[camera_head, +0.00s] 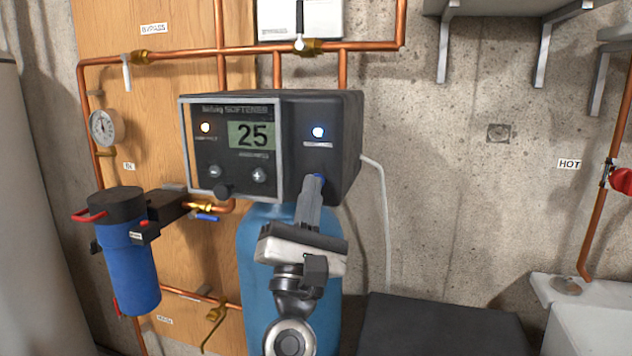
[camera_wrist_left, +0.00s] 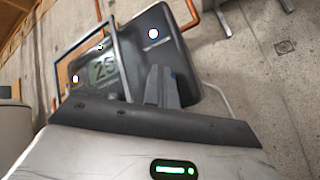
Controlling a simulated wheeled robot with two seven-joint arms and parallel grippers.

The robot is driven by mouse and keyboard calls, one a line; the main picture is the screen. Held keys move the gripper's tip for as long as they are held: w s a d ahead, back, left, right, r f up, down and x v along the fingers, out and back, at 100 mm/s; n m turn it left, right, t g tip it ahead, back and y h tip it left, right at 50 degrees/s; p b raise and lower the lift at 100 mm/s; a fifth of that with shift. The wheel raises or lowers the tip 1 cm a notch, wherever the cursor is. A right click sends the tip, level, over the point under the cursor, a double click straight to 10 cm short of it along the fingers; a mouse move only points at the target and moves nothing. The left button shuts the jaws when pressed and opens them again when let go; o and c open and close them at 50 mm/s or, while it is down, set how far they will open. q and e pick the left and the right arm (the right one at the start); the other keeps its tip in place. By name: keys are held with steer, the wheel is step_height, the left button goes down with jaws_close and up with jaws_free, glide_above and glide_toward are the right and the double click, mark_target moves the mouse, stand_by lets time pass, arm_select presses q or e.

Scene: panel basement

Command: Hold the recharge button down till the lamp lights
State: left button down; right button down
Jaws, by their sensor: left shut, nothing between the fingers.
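The softener control head (camera_head: 350,140) is a dark box with a grey-framed panel. Its right-hand lamp (camera_head: 318,132) glows bluish white, and it also glows in the left wrist view (camera_wrist_left: 153,34). My left gripper (camera_head: 314,182) is shut and empty, its fingertips at the lower front of the box, below that lamp. A bit of blue, probably the recharge button (camera_head: 320,177), shows at the fingertips, which hide most of it. I cannot tell how far it is pressed. In the left wrist view the fingertips (camera_wrist_left: 158,72) overlap the box front. My right gripper is not in view.
A blue filter housing (camera_head: 129,262) and copper pipes stand left. The blue tank (camera_head: 254,255) is below. Bare concrete wall (camera_head: 450,180) lies right.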

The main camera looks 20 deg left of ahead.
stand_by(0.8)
arm_select(q)
steer(key=shift+s, duration=0.8)
steer(key=shift+s, duration=0.1)
steer(key=s+p, duration=0.1)
steer(key=s, duration=0.3)
steer(key=shift+s+a, duration=0.15)
steer(key=shift+s, duration=0.25)
